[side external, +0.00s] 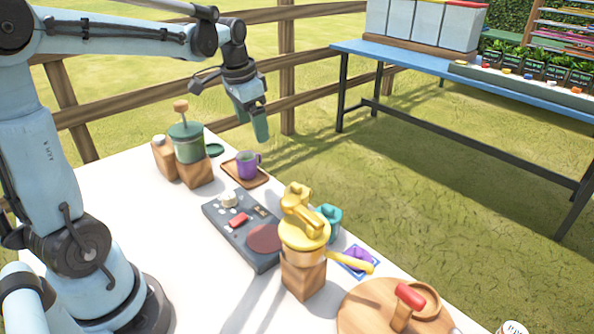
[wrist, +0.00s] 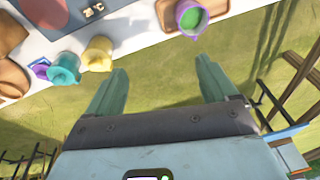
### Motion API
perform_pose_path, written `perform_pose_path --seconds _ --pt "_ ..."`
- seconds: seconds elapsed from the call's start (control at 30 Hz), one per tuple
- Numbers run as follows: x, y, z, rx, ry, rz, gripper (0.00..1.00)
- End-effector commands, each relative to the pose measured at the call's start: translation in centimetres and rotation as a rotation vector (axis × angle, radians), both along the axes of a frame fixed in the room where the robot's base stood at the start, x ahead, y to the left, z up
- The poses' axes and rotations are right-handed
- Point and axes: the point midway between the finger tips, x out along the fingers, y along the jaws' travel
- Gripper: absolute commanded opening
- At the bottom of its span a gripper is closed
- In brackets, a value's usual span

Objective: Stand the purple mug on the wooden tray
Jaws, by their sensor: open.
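The purple mug (side external: 246,166) stands upright on the small wooden tray (side external: 262,181) near the table's far edge; its inside looks green. In the wrist view the mug (wrist: 188,13) is at the top, right of centre, with the tray (wrist: 163,18) showing beside it. My gripper (side external: 256,124) is open and empty, apart from the mug and higher up. In the wrist view my gripper's fingers (wrist: 162,68) are spread with only grass between them.
A green-topped grinder (side external: 187,142) on a wooden block stands left of the tray. A dark panel (side external: 245,232), a yellow pot (side external: 303,232) and a teal mug (side external: 329,216) are nearer. A blue table (side external: 420,68) and a wooden fence stand behind.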

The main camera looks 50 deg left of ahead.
Motion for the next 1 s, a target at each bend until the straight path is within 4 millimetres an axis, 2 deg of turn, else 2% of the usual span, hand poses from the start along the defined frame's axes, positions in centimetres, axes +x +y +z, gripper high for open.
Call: perform_pose_path --seconds 0.03,0.2,0.4,0.5,0.7,1.0 --pt "-0.7 -1.7 0.2 0.004 -0.032 0.004 0.86" --pt "-3.1 -6.4 0.3 0.000 -0.153 0.042 0.86" --pt "-6.1 -10.9 -0.8 -0.041 -0.295 0.082 0.86" --pt "-7.4 -12.5 -1.6 -0.069 -0.353 0.099 0.86" --pt "-8.8 -14.1 -2.8 -0.111 -0.419 0.119 0.86" --pt "-9.0 -14.4 -3.0 -0.119 -0.431 0.124 0.86"
